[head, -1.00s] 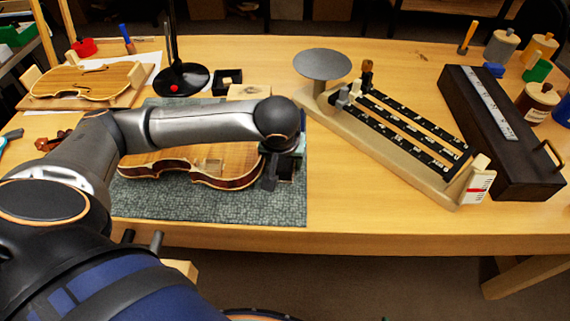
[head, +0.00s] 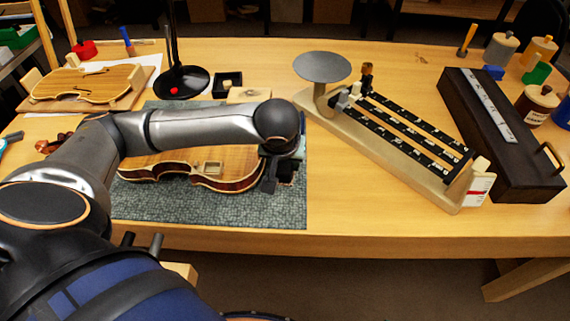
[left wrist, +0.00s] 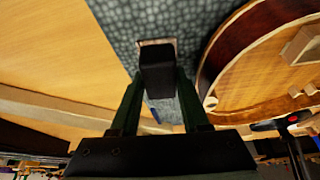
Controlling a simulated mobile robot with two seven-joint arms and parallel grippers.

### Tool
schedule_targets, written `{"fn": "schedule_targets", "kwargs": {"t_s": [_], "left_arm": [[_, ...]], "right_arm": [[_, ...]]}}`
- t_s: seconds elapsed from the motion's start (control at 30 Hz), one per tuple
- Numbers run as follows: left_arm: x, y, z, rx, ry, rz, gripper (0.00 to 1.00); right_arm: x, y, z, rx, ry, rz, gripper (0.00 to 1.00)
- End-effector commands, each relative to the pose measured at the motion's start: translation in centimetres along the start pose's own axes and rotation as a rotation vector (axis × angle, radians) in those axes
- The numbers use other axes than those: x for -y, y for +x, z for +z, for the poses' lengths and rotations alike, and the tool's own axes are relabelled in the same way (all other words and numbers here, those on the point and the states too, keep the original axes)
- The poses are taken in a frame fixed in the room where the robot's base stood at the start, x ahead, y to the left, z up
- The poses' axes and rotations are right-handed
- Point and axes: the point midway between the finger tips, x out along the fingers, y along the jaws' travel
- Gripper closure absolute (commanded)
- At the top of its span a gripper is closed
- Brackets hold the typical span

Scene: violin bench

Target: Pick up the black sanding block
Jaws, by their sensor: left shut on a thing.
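The black sanding block (left wrist: 158,68) is between the two fingers of my left gripper in the left wrist view. The fingers (left wrist: 158,95) are shut on its sides. In the head view my left gripper (head: 274,172) points down at the right end of the violin body, over the green-grey mat (head: 210,212). My wrist and fingers hide most of the block there. I cannot tell whether the block touches the mat. My right gripper is not in view.
A violin body (head: 165,166) lies on the mat close beside the gripper. A beam balance (head: 390,150) stands to the right, with a long dark case (head: 500,145) beyond it. A black lamp base (head: 182,82) and small black tray (head: 228,84) stand behind. Bare bench lies in front of the balance.

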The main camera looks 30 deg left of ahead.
Motion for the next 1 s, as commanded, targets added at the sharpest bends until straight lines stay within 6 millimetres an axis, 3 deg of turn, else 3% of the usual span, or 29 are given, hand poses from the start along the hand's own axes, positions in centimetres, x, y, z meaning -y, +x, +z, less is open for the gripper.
{"fn": "schedule_targets", "kwargs": {"t_s": [0.17,0.37,0.7,1.0], "left_arm": [[0.0,-0.7,-0.3,-0.002,-0.001,0.001,1.0],[-0.1,-3.3,-1.4,-0.003,-0.001,0.004,1.0],[-3.9,-11.9,0.7,-0.002,0.007,0.004,1.0],[-6.9,-15.3,3.9,-0.002,0.004,0.003,1.0]], "right_arm": [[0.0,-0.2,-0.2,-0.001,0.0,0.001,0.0],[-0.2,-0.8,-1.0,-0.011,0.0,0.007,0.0],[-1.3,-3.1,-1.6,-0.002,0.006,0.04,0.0],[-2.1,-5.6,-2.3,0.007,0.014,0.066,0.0]]}}
